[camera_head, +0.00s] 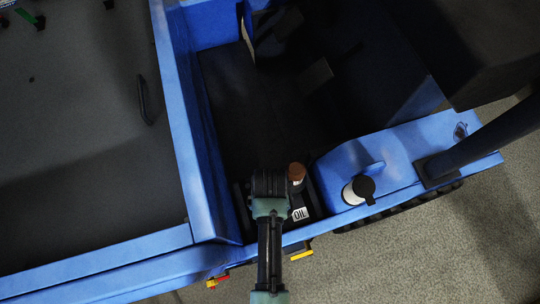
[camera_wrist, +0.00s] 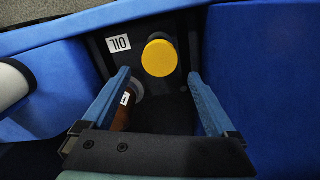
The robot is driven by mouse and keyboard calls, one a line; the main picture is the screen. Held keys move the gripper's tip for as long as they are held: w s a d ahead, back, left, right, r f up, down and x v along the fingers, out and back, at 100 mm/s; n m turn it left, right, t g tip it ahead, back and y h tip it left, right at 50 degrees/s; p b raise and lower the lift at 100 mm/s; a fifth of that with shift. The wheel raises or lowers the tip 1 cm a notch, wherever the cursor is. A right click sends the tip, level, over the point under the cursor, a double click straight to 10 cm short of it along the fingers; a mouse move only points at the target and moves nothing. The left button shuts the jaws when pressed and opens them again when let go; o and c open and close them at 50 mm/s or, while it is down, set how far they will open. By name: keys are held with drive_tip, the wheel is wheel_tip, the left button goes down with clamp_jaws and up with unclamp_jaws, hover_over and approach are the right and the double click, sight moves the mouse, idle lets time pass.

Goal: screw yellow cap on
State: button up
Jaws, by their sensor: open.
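The round yellow cap (camera_wrist: 160,58) shows in the wrist view, just beyond and between my fingertips, beside a white OIL label (camera_wrist: 118,43). It seems to sit over a dark fitting; the threads and its seating are hidden. My gripper (camera_wrist: 160,76) is open, with one blue finger on each side of the cap's line and nothing held. In the head view my gripper (camera_head: 268,184) is over the dark recess next to the OIL label (camera_head: 300,214), and the yellow cap is hidden there.
A brown-topped cylinder (camera_head: 296,172) stands close to the right of my gripper; it also shows near the left finger in the wrist view (camera_wrist: 122,112). Blue walls (camera_head: 183,120) flank the recess.

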wheel_tip(320, 180, down, 7)
drive_tip(key=b, duration=0.4)
drive_tip(key=shift+f, duration=0.1)
idle(0.3)
